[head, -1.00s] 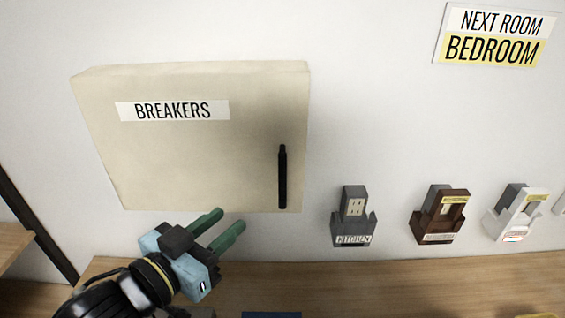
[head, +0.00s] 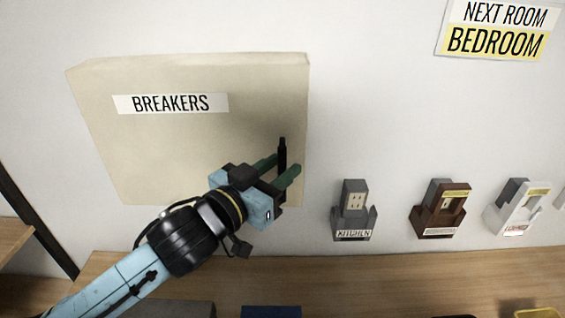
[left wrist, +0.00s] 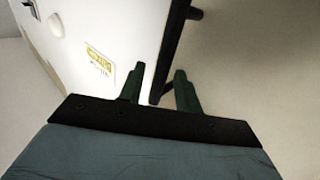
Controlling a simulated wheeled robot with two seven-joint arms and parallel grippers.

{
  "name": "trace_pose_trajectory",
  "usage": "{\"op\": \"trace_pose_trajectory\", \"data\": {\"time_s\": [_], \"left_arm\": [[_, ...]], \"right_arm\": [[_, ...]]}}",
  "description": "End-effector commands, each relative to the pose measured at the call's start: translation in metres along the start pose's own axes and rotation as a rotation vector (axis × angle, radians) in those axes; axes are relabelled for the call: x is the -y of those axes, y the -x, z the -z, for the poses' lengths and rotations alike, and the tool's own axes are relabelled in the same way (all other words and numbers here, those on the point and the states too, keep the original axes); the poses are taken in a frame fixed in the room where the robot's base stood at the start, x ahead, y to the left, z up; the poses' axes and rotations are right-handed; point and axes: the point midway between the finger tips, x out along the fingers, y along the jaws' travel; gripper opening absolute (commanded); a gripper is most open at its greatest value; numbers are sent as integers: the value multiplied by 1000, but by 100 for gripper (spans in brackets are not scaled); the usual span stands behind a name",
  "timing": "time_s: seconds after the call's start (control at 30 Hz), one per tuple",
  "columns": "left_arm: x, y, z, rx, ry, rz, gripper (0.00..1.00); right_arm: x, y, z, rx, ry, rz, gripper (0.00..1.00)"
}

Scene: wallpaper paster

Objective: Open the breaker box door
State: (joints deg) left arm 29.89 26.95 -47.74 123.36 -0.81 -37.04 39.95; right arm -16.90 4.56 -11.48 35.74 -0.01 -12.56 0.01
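The beige breaker box (head: 170,150), labelled BREAKERS, is on the white wall in the head view. Its front door looks shut. A black vertical handle (head: 282,152) is near the door's right edge; its lower part is hidden by my gripper. My left gripper (head: 283,166) is open, with its green fingers at either side of the handle. In the left wrist view, the black handle (left wrist: 169,55) runs down between the open fingertips (left wrist: 160,80), with gaps on both sides. My right gripper is in neither view.
Several holders are on the wall to the right, including a grey KITCHEN one (head: 353,212) and a brown one (head: 440,212). A NEXT ROOM BEDROOM sign (head: 497,30) is above them. A wooden counter (head: 400,270) runs below the box.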

Motion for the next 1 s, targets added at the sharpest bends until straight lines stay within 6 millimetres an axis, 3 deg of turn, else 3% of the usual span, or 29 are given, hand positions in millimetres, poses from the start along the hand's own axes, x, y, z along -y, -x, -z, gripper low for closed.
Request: {"op": "trace_pose_trajectory", "data": {"time_s": [0.17,0.47,0.73,1.0], "left_arm": [[0,-12,0,0,-1,1,34],[0,-13,0,0,-1,1,34],[0,-13,0,0,-1,0,0],[0,-13,0,1,-1,0,0]], "right_arm": [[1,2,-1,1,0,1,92],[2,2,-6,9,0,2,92],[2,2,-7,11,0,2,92],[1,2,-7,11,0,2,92]]}}
